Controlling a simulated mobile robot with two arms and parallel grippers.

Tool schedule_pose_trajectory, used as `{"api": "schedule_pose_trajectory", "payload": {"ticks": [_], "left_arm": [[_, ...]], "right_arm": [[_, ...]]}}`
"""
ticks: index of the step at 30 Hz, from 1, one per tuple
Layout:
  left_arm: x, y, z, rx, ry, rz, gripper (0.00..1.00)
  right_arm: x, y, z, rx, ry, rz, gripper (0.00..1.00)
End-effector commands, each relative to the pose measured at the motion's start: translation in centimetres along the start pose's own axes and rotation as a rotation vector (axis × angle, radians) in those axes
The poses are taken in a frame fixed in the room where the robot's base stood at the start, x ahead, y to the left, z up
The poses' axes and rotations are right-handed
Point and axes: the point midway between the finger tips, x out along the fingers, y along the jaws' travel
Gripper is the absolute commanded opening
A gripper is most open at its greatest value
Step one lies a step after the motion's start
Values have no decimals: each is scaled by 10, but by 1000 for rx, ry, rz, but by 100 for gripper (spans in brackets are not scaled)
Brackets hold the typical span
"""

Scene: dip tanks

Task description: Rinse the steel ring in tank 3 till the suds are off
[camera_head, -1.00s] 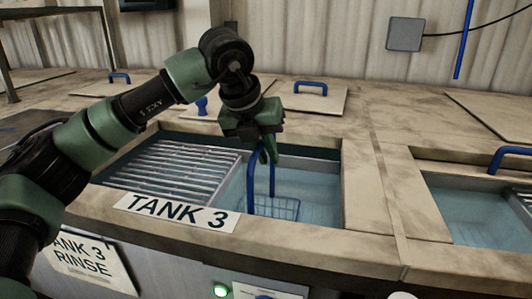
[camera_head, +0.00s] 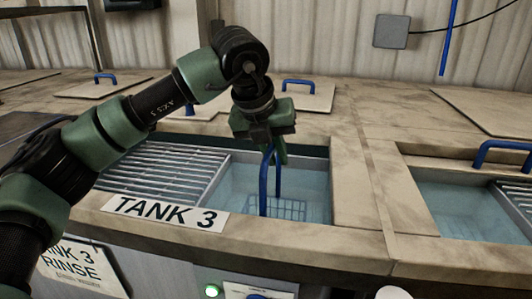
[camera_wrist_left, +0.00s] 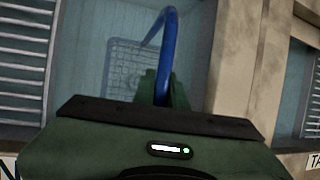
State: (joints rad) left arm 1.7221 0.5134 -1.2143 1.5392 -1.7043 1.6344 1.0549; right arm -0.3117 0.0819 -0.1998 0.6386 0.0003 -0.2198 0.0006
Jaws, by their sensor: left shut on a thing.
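My left gripper (camera_head: 273,154) is shut on the blue handle (camera_head: 264,188) of a wire basket (camera_head: 291,208). The basket hangs in the water on the open right side of tank 3 (camera_head: 270,237). In the left wrist view, my left gripper (camera_wrist_left: 164,92) holds the blue handle (camera_wrist_left: 165,65), with the basket's mesh (camera_wrist_left: 126,68) under the water to the left. I cannot make out the steel ring or any suds in these views. My right gripper is not in view.
A slatted metal rack (camera_head: 165,170) covers the left part of tank 3. A second water tank (camera_head: 455,208) with a blue handle (camera_head: 500,150) lies to the right, past a stone divider (camera_head: 365,190). A lid with a blue handle (camera_head: 298,84) lies behind.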

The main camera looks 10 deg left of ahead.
Motion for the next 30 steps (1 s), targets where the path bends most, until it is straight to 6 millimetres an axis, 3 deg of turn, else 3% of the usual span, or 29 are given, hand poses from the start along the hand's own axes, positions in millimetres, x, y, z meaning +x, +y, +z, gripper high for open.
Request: {"api": "schedule_pose_trajectory", "payload": {"ticks": [19, 30], "left_arm": [[-5, 44, 3, -3, -4, -1, 0], [-2, 39, 2, 0, -4, -2, 0]], "right_arm": [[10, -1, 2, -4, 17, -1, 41], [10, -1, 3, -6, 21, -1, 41]]}}
